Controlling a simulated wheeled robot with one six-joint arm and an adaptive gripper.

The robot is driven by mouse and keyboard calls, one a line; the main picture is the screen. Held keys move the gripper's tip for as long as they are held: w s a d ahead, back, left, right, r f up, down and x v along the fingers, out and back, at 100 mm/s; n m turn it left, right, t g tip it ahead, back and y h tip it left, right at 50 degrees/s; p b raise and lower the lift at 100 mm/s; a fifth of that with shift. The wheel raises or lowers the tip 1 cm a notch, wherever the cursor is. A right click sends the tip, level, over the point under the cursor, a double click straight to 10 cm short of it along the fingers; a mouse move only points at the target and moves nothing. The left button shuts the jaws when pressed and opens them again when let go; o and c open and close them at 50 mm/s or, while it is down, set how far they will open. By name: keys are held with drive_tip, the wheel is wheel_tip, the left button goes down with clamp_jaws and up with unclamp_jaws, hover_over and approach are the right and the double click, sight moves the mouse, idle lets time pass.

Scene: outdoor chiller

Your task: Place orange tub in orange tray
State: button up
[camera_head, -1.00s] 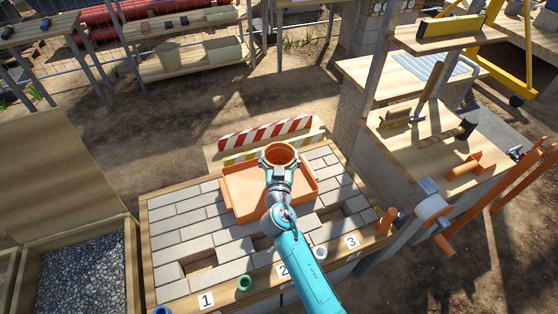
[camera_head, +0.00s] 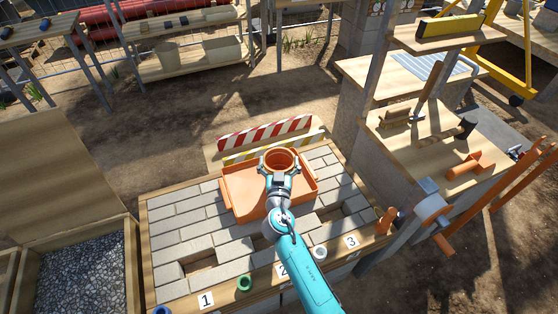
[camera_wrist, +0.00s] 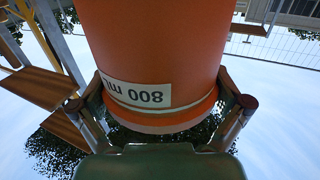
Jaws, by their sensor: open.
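The orange tub (camera_head: 281,160) shows in the head view at the back part of the orange tray (camera_head: 240,188). Whether its base touches the tray floor is hidden. The tray lies on the grey brick surface. My gripper (camera_head: 280,164) is open, with its fingers on either side of the tub. The wrist view shows the tub (camera_wrist: 155,45) large between the fingers, with a white label reading 800 ml upside down. Whether the fingers touch the tub is not clear.
The brick bench (camera_head: 180,223) has recessed slots and number cards along its front edge. A green ring (camera_head: 244,283) and a white ring (camera_head: 320,252) sit there. Red-striped (camera_head: 264,132) and yellow-striped barriers stand behind the tray. A shelf unit with tools (camera_head: 430,130) stands at right.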

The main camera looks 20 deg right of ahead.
drive_tip(key=v, duration=1.2)
drive_tip(key=shift+a, duration=0.1)
drive_tip(key=s+f+n+g+y, duration=0.1)
drive_tip(key=s+f+n+y, duration=0.2)
drive_tip(key=s, duration=0.8)
drive_tip(key=s+f+n+g+y, duration=0.1)
drive_tip(key=s+f+n+y, duration=0.3)
drive_tip(key=s, duration=0.7)
drive_tip(key=s+r+m, duration=0.1)
drive_tip(key=s+r, duration=0.4)
drive_tip(key=s, duration=0.4)
drive_tip(key=s+r+m, duration=0.1)
drive_tip(key=s+r, duration=0.5)
drive_tip(key=s, duration=0.4)
drive_tip(key=shift+d+r+m, duration=0.25)
drive_tip(key=shift+d+m, duration=0.05)
drive_tip(key=shift+d, duration=0.05)
